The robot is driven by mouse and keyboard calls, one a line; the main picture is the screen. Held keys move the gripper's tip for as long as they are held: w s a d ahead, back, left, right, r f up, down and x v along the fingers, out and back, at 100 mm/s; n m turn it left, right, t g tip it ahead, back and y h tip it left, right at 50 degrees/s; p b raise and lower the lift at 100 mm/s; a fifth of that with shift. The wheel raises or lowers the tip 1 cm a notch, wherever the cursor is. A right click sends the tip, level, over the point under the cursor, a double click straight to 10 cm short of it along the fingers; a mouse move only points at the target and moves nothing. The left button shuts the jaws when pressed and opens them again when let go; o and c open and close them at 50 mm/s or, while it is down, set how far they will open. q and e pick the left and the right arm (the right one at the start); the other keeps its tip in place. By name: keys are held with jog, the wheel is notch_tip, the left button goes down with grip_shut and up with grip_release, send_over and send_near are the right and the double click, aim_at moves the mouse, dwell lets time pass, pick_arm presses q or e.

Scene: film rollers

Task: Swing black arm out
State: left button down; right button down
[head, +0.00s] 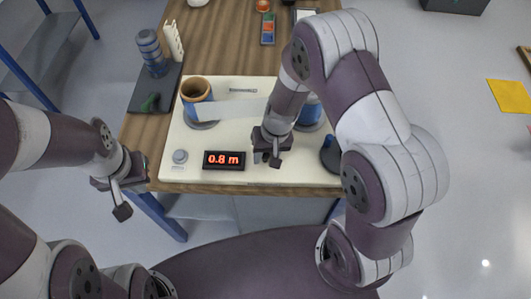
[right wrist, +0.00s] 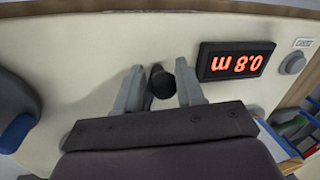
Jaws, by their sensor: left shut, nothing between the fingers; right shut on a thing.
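The black arm shows only as a dark round knob (right wrist: 161,82) between the fingers of my right gripper in the right wrist view. My right gripper (head: 271,160) points down over the front middle of the cream board (head: 225,182), and its fingers are shut on the knob; they show close up in the right wrist view (right wrist: 161,90). The rest of the black arm is hidden. My left gripper (head: 122,210) is shut and empty, off the table's front left corner.
A white strip (head: 240,110) runs from the left blue roller (head: 197,100) toward the right roller (head: 311,110), partly hidden by my right arm. A red display (head: 224,160) reads 0.8 m, beside a round button (head: 180,156). A dark-based blue post (head: 331,152) stands at right.

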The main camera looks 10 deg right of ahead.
jog(key=shift+s+d+n+g+b, duration=0.15)
jog(key=shift+d+n+b, duration=0.2)
jog(key=shift+n+b, duration=0.25)
jog(key=shift+d+n+g+b, duration=0.15)
jog(key=shift+d+n+b, duration=0.2)
jog(key=shift+n, duration=0.45)
jog(key=shift+s+d+r+n+b, duration=0.1)
jog(key=shift+d+n+b, duration=0.45)
jog(key=shift+n, duration=0.55)
jog(key=shift+d+r+n+g, duration=0.1)
jog(key=shift+d+n+g, duration=0.2)
jog(key=shift+d+n, duration=0.55)
jog(key=shift+a, duration=0.15)
jog(key=c, duration=1.1)
grip_release()
jog(key=shift+o, duration=1.2)
jog(key=shift+s+a, duration=0.15)
